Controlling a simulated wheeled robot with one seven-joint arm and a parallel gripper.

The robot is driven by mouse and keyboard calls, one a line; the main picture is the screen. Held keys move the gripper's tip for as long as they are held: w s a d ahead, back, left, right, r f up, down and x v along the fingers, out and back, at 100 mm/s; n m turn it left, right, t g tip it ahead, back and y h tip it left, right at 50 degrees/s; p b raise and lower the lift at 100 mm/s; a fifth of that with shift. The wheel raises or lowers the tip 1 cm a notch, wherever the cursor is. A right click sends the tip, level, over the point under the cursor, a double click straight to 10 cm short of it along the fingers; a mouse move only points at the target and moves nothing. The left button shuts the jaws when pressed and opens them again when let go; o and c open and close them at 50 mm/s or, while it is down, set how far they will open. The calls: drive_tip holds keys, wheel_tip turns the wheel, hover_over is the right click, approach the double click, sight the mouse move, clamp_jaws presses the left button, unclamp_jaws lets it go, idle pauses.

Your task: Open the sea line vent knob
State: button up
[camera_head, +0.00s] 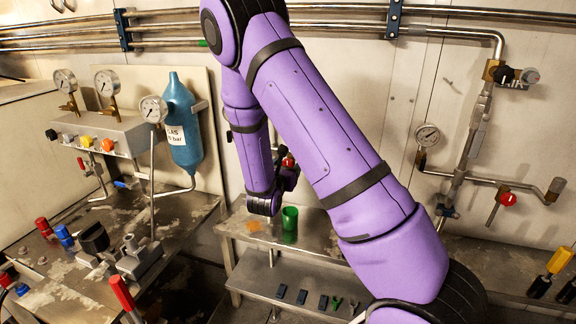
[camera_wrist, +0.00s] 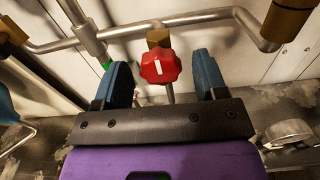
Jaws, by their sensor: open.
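A red knob (camera_wrist: 160,66) with a white mark sits on a brass fitting on a thin metal pipe in the wrist view. It bears no readable label. My gripper (camera_wrist: 162,60) is open, with one blue finger on each side of the knob. Gaps show between the knob and both fingers; it is nearer the left one. In the head view my gripper (camera_head: 289,172) is at the back wall, partly hidden by my arm. A small red part (camera_head: 288,162) shows beside it there.
A green cup (camera_head: 290,222) stands on the bench below my gripper. Pipes run along the wall. Another red knob (camera_head: 508,198) and a gauge (camera_head: 428,136) are at right. A blue bottle (camera_head: 184,125) and a gauge panel (camera_head: 105,130) are at left.

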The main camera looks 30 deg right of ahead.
drive_tip(key=shift+x, duration=0.85)
drive_tip(key=shift+c, duration=0.3)
drive_tip(key=c, duration=0.9)
drive_tip(key=shift+n, duration=1.5)
drive_tip(key=o, duration=1)
drive_tip(key=shift+c, duration=0.2)
drive_tip(key=shift+s+a, duration=0.1)
